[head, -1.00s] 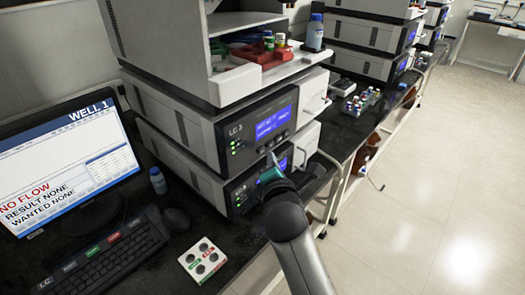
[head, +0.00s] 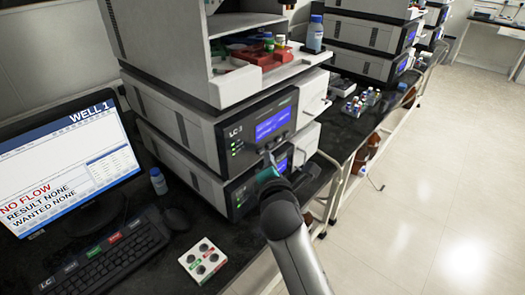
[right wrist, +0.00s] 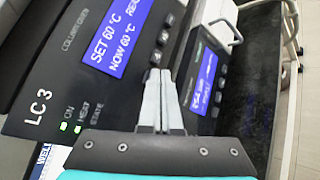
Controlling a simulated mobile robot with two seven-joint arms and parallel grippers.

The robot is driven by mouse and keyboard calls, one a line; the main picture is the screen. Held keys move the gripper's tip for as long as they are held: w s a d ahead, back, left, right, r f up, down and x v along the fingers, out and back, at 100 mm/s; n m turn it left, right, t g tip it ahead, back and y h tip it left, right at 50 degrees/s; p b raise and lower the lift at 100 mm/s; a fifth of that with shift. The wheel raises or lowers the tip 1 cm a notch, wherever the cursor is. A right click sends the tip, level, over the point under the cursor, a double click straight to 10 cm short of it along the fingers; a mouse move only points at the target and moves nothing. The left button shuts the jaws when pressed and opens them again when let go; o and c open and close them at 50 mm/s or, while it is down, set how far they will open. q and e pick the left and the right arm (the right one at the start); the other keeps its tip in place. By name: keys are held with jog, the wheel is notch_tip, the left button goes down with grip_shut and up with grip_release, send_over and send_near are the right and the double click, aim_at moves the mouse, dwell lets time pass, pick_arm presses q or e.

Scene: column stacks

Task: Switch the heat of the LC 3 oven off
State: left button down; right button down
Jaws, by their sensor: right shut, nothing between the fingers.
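The LC 3 oven (head: 226,131) is the upper grey unit of the near stack, with a dark front panel. Its blue display (right wrist: 117,38) reads SET 60 °C and NOW 60 °C in the right wrist view. Green lights glow by ON and HEAT (right wrist: 78,128); the state light is not clear. A column of small buttons (right wrist: 163,37) runs beside the display. My right gripper (head: 268,157) is shut and empty, its fingertips (right wrist: 166,72) close to the lower buttons and partly covering them. I cannot tell whether they touch. My left gripper is not in view.
A similar unit (right wrist: 201,82) with its own blue display sits below the oven. A tray of bottles (head: 262,60) stands above. A monitor (head: 65,165), keyboard (head: 103,255) and white vial block (head: 203,261) are on the bench at left. The floor at right is clear.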

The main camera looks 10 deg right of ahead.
jog(key=shift+w+a, duration=0.25)
jog(key=shift+w, duration=0.05)
dwell(0.8)
jog(key=shift+s+d+p, duration=0.55)
jog(key=shift+s+p, duration=0.15)
jog(key=shift+p, duration=0.1)
jog(key=s+d+p, duration=0.1)
jog(key=s, duration=0.1)
jog(key=s+d+p, duration=0.2)
dwell(0.4)
